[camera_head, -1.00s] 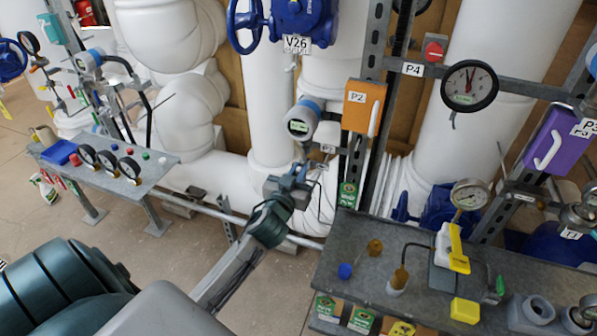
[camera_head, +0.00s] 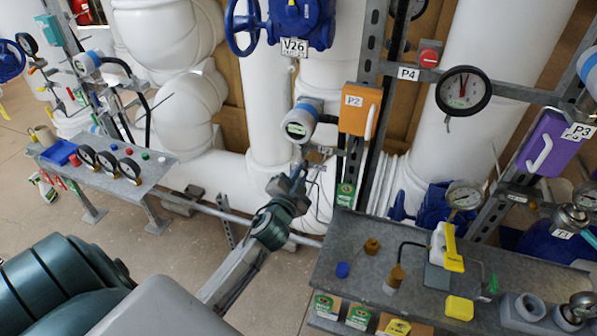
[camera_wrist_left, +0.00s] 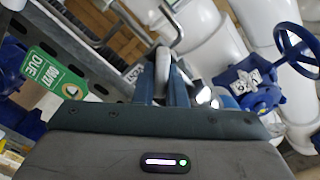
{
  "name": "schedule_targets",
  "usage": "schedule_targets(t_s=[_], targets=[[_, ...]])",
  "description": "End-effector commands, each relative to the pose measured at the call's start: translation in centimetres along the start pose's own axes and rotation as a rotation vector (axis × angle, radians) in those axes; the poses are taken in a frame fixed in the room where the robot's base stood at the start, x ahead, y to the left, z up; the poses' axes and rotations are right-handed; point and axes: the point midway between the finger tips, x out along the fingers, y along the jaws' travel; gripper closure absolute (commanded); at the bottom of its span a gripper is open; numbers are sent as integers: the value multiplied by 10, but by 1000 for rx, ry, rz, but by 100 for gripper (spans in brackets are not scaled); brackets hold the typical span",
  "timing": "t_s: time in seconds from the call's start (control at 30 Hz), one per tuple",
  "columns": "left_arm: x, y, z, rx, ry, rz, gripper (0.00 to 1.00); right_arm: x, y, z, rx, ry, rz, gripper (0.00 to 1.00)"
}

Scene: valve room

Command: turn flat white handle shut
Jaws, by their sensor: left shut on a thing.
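My left gripper (camera_head: 299,172) reaches up in the middle of the head view, in front of the white pipes and below the round blue-and-grey gauge. In the left wrist view its two fingers (camera_wrist_left: 163,88) are shut on a flat white handle (camera_wrist_left: 162,62), which stands up between them. In the head view the handle is hidden or too small to make out at the fingers. My right gripper is not in view.
The orange P2 box (camera_head: 360,109) and a steel post (camera_head: 350,166) stand just right of the gripper. The V26 valve (camera_head: 300,20) is above. A grey bench (camera_head: 340,250) with bottles is at right, another (camera_head: 150,177) at left.

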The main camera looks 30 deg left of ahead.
Motion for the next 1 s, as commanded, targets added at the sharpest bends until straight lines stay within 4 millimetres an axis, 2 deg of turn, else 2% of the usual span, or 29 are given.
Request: schedule_targets(t_s=[0.6,1.0], targets=[[0,5,0,551,1,0,100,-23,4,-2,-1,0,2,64],[0,8,2,740,0,0,100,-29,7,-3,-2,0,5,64]])
